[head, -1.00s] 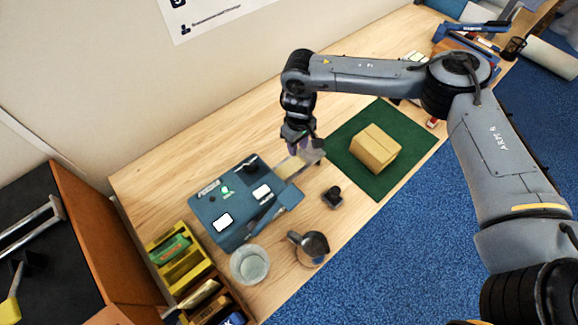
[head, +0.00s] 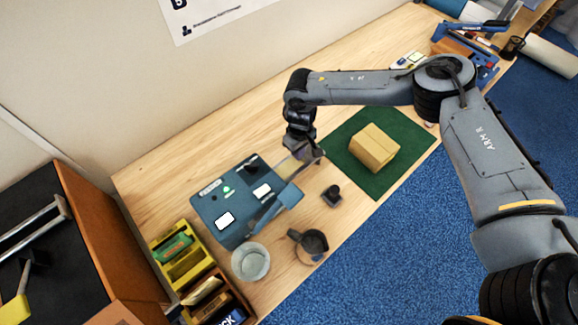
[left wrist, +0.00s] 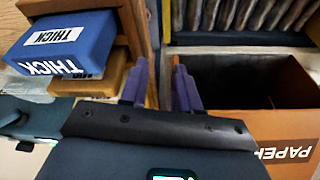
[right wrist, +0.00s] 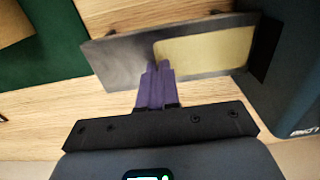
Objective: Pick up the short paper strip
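The short paper strip (right wrist: 205,50) is tan and lies flat on a grey metal plate (right wrist: 118,62) at the side of the blue-grey machine (head: 232,200). It also shows in the head view (head: 289,168), partly hidden by my right gripper. My right gripper (right wrist: 159,66) has its purple fingers close together at the strip's left end; I cannot tell whether any paper is between them. In the head view my right gripper (head: 309,157) hangs over the plate. My left gripper (left wrist: 163,62) is open and empty, above the box area in the left wrist view.
A cardboard box (head: 375,148) sits on a green mat (head: 346,170). A small black object (head: 331,195), a jug (head: 312,242) and a glass bowl (head: 250,262) stand nearby. A blue THICK block (left wrist: 62,45) and a PAPER box (left wrist: 285,135) are close to my left gripper.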

